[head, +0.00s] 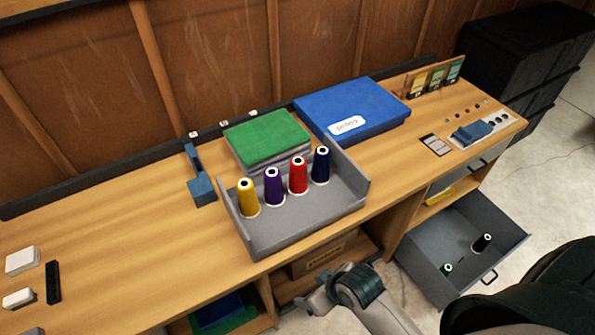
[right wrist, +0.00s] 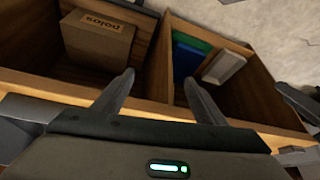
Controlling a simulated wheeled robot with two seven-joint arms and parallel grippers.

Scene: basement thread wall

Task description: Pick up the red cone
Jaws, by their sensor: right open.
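The red cone (head: 298,177) stands upright in the grey tray (head: 285,236) on the workbench, between the purple cone (head: 273,188) on its left and the dark blue cone (head: 321,167) on its right. A yellow cone (head: 248,199) stands at the tray's left end. My right gripper (head: 318,302) is below and in front of the tray, near the bench's front edge, apart from the red cone. In the right wrist view its two fingers (right wrist: 157,82) are spread with nothing between them. The red cone is not in the right wrist view. My left gripper is not in view.
Behind the tray lie green folded cloth (head: 266,136) and a blue box (head: 352,110). An open drawer (head: 445,285) with two cones juts out at right. Shelves below hold a cardboard box (right wrist: 97,38). The bench top (head: 130,240) left of the tray is mostly clear.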

